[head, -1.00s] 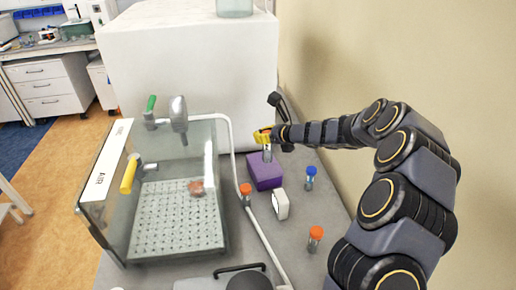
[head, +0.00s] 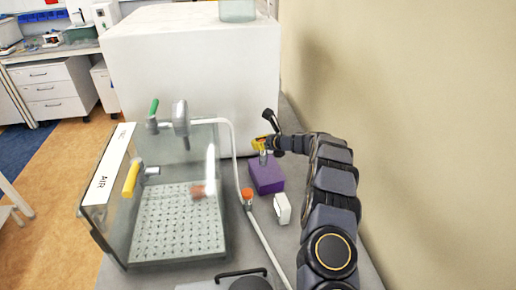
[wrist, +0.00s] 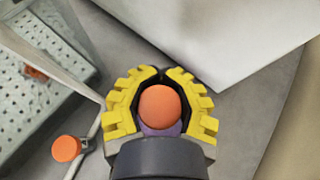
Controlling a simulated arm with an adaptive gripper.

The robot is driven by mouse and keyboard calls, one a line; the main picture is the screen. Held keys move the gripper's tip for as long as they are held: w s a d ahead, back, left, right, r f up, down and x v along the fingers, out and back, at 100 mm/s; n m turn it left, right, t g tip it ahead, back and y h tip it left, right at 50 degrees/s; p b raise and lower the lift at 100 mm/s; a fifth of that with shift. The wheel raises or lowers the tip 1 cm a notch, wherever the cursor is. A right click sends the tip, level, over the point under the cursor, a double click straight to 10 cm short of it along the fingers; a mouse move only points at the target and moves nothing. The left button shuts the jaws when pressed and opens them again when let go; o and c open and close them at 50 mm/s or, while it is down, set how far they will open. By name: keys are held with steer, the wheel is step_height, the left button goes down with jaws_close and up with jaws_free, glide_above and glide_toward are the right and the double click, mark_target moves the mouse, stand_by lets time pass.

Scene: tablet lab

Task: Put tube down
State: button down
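My gripper (head: 265,143) has yellow fingers and is at the back of the bench, by the white box. In the wrist view my gripper (wrist: 160,78) closes around an orange-capped tube (wrist: 160,107). In the head view the clear body of this tube (head: 263,158) hangs upright below the fingers, at the top of a purple block (head: 267,176). I cannot tell whether its lower end is inside the block or just above it. A little of the purple block (wrist: 160,130) shows beneath the cap in the wrist view.
Another orange-capped tube (head: 247,196) stands left of a small white object (head: 282,208). A glass chamber (head: 172,215) with a perforated floor fills the left. A large white box (head: 190,75) stands behind, and a wall (head: 420,120) is at right. A white hose (head: 232,155) runs between.

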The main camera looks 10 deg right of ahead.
steer(key=shift+f, duration=1.25)
steer(key=shift+f, duration=0.15)
steer(key=c, duration=1)
jaws_free()
steer(key=shift+r, duration=0.2)
steer(key=v, duration=1.2)
